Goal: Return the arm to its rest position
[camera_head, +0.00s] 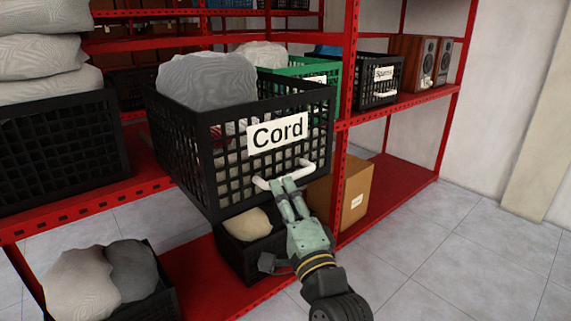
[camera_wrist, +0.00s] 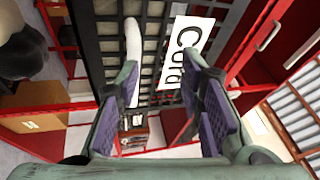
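My gripper (camera_head: 283,188) is at the white handle (camera_head: 284,176) on the front of a black crate labelled "Cord" (camera_head: 190,150). In the wrist view my gripper (camera_wrist: 160,75) has its two fingers spread apart, with purple pads facing each other. The handle also shows in the wrist view (camera_wrist: 133,50), close to the left fingertip. I cannot tell whether that finger touches it. The crate holds grey sacks and juts out past the red shelf's front edge. My arm comes up from the bottom of the head view.
A lower black crate with a pale sack (camera_head: 247,225) is below the "Cord" crate. A cardboard box (camera_head: 357,190) stands on the lower shelf. A red post (camera_head: 347,70) rises right of the crate. The grey tiled floor (camera_head: 460,240) is clear at right.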

